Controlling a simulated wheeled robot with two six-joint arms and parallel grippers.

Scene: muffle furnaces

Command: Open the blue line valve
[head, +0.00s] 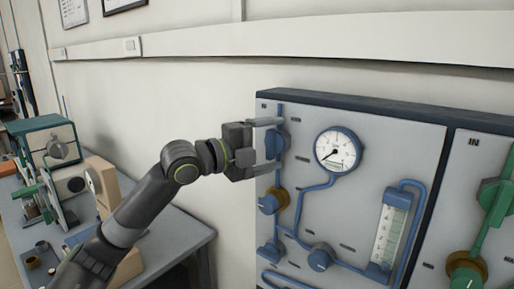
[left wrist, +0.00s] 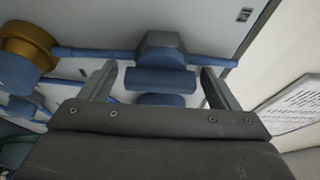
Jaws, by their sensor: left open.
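The blue line valve (head: 278,145) is at the upper left of the grey panel, on the blue pipe below the "IN" mark. Its blue handle (left wrist: 160,80) lies across the middle of the left wrist view, with the hexagonal valve body behind it. In that view the handle bar runs roughly along the pipe. My left gripper (head: 280,143) is open, with one finger above and one below the valve in the head view. The left wrist view shows the handle between the fingers (left wrist: 158,72), with gaps at both sides. My right gripper is out of view.
A round gauge (head: 338,149) and a flow tube (head: 389,234) are on the panel. A brass fitting with a blue knob (head: 269,203) sits below the valve. A green line (head: 494,205) is at right. A bench (head: 190,238) with equipment stands at left.

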